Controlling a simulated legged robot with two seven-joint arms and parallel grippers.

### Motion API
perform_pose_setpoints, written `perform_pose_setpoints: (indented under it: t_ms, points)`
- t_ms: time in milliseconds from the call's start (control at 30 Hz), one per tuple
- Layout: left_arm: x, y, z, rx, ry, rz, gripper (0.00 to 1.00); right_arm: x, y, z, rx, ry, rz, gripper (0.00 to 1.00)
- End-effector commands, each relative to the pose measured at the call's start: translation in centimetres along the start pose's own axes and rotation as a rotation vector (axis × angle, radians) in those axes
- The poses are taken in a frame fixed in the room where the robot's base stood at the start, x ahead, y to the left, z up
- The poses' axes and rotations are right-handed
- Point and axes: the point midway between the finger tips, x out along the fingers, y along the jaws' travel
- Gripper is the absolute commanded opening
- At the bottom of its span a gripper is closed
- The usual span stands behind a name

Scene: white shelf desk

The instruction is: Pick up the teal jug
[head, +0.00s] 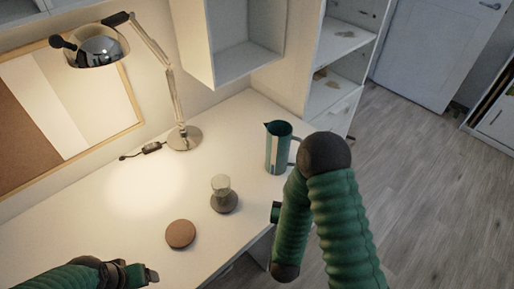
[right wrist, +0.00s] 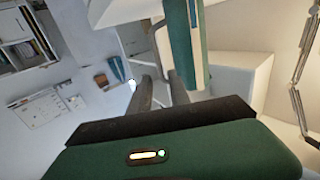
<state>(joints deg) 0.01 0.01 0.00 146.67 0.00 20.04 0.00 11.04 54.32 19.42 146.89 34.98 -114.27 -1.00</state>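The teal jug (head: 277,148) stands upright on the white desk (head: 215,150) near its right edge, in the head view. Its handle faces right, towards my right arm. In the right wrist view the jug (right wrist: 188,45) is at the top, with a pale strip down its side. My right gripper (right wrist: 158,92) has two dark fingers apart, just below the jug's handle (right wrist: 162,45); I cannot tell whether they touch it.
A small glass (head: 220,185) stands on a dark round coaster (head: 224,203) left of my right arm. A brown disc (head: 180,234) lies nearer the front. A desk lamp (head: 185,137) stands behind, and a white shelf (head: 335,85) rises beyond the jug.

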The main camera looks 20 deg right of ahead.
Motion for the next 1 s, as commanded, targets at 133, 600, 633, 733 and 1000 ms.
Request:
perform_pose_setpoints:
  t_ms: [133, 600, 633, 733, 1000]
  points:
    - [3.2, 0.0, 0.8, 0.001, 0.0, 0.0, 0.77, 1.9, -0.1, 0.7, 0.003, 0.017, 0.009, 0.23]
    - [2.9, 0.0, 0.7, 0.0, 0.0, 0.0, 0.77, 11.3, -0.6, -0.5, -0.009, 0.011, -0.001, 0.23]
    - [2.9, 0.0, 0.7, 0.0, 0.0, 0.0, 0.77, 11.7, -0.5, -0.5, -0.009, 0.011, 0.0, 0.23]
    - [3.0, 0.0, 0.7, 0.0, 0.0, 0.0, 0.77, 13.4, -0.3, -0.7, -0.007, 0.013, 0.002, 0.23]
    - [3.2, 0.0, 0.8, 0.0, 0.0, 0.0, 0.77, 16.5, -0.3, -0.9, -0.01, 0.011, -0.001, 0.23]
